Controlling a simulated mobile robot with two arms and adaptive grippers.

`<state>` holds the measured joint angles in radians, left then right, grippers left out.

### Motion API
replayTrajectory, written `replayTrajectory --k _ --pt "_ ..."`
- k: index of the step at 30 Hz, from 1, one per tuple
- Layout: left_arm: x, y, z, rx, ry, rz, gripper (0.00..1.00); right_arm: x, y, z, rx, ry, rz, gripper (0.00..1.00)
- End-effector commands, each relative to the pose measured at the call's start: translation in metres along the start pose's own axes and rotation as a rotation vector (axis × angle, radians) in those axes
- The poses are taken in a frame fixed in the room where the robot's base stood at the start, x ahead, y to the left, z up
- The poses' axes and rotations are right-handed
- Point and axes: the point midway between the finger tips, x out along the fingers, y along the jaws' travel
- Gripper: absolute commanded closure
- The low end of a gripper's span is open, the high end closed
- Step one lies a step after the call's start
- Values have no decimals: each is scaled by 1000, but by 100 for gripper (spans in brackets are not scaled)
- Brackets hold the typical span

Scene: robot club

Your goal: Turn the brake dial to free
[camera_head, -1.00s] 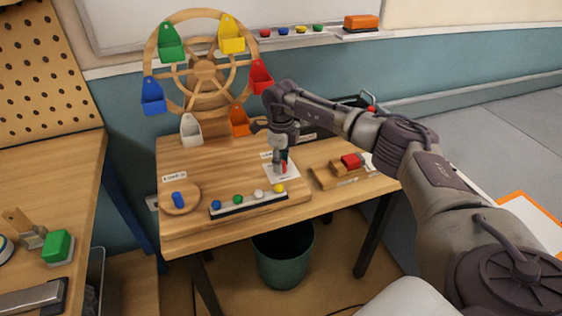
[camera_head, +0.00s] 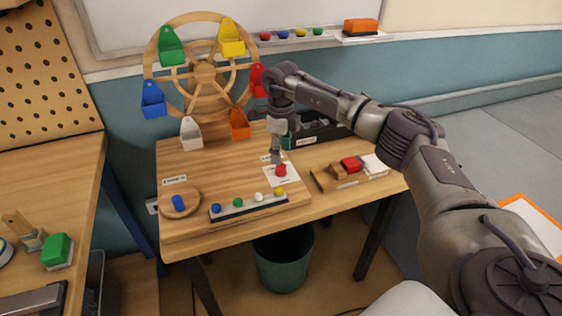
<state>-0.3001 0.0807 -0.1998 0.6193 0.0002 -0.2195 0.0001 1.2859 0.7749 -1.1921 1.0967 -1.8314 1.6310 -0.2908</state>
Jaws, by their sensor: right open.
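A small red knob (camera_head: 281,171), which looks like the brake dial, sits on a white plate (camera_head: 290,180) on the right part of the wooden board. Its pointer and the plate's markings are too small to read. My right gripper (camera_head: 275,160) is open and points down just above and behind the red knob, apparently clear of it. My left gripper is not in view.
A wooden wheel (camera_head: 204,72) with coloured buckets stands behind. A round wooden disc with a blue peg (camera_head: 179,203) is at left. A strip (camera_head: 249,208) of coloured balls lies in front.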

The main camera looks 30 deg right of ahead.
Motion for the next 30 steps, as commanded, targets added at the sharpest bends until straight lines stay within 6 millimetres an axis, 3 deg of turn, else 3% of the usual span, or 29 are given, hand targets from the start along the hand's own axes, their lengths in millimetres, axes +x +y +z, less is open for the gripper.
replayTrajectory --k 6,11,30 --pt "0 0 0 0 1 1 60 -45 -1 0 2 -2 -2 41" --pt "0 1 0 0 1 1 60 -62 -1 0 2 -1 -1 41" --pt "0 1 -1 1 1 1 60 -67 0 0 1 0 0 41"
